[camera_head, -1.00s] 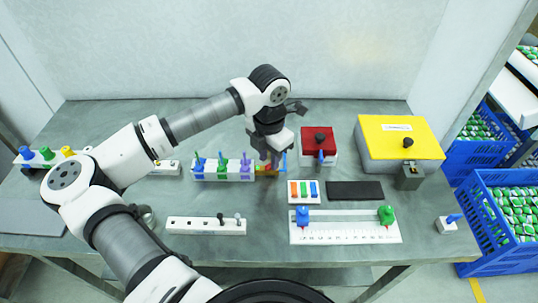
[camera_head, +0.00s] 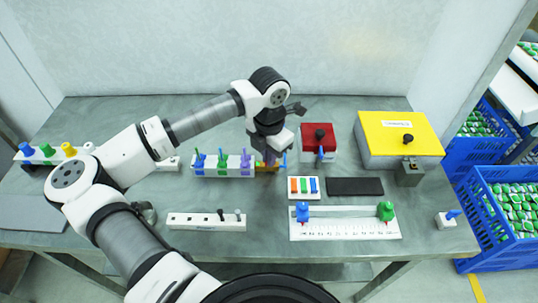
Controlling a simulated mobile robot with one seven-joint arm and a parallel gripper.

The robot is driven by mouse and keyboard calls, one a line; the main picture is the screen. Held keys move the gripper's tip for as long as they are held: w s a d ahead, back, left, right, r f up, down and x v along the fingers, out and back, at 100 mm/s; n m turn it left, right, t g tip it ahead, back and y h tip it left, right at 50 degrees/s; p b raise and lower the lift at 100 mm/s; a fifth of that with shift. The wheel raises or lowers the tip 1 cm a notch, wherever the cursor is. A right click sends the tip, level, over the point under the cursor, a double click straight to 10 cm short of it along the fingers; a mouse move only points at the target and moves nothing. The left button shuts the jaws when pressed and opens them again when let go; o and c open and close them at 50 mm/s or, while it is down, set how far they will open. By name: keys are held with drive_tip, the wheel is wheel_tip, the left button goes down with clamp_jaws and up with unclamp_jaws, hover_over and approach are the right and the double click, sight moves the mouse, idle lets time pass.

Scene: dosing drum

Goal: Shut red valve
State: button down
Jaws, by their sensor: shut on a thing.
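A white block with valve handles in blue (camera_head: 200,160), green (camera_head: 222,158) and purple (camera_head: 246,160) stands mid-table. At its right end is an orange-red part (camera_head: 266,169), which I take to be the red valve. My gripper (camera_head: 271,160) points down over this part and is shut on it. The gripper hides most of the valve, so its handle angle cannot be told. A thin blue piece (camera_head: 284,160) shows just right of the fingers.
A red box (camera_head: 318,140) with a black knob and blue lever stands close right. A yellow box (camera_head: 388,138) is farther right. In front lie a button panel (camera_head: 304,195), a black pad (camera_head: 355,186), a ruler slide (camera_head: 345,229) and a white strip (camera_head: 190,221).

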drive_tip(key=shift+f, duration=0.1)
drive_tip(key=n+b, duration=0.1)
drive_tip(key=b, duration=0.2)
drive_tip(key=shift+f+n, duration=0.2)
drive_tip(key=shift+n, duration=0.2)
drive_tip(key=n+b, duration=0.2)
drive_tip(key=b, duration=0.2)
drive_tip(key=shift+d, duration=0.1)
drive_tip(key=n+b, duration=0.4)
drive_tip(key=shift+s+d+r, duration=0.1)
drive_tip(key=shift+r, duration=0.05)
drive_tip(key=shift+r+n+b, duration=0.1)
drive_tip(key=shift+n+b, duration=0.4)
drive_tip(key=shift+b, duration=0.05)
drive_tip(key=shift+r, duration=0.1)
drive_tip(key=c, duration=1.6)
unclamp_jaws()
